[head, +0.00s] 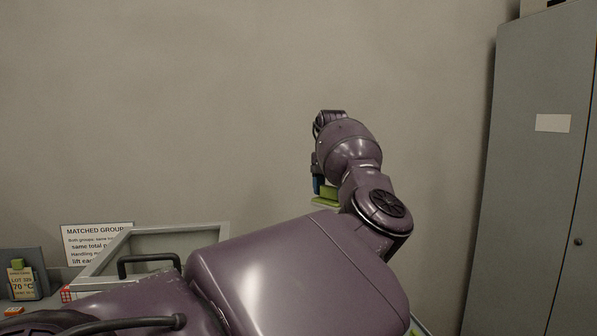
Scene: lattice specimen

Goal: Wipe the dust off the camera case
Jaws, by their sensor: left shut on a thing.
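My left arm comes in from the lower left and fills the middle of the head view. Its gripper (320,186) is raised in front of the bare wall, mostly hidden behind my own wrist. It is shut on a green thing (326,201), of which only a small part shows; I cannot tell its full shape. A grey-framed box (205,231) with a dark handle stands at the lower left, partly covered by my arm. I cannot tell whether it is the camera case, and no dust can be made out. My right gripper is out of view.
A sign headed "MATCHED GROUP" (92,240) stands behind the box. A small label marked 70 °C (22,284) and a small orange thing (13,311) are at the far left. A tall grey cabinet (530,180) stands at the right. The wall between is bare.

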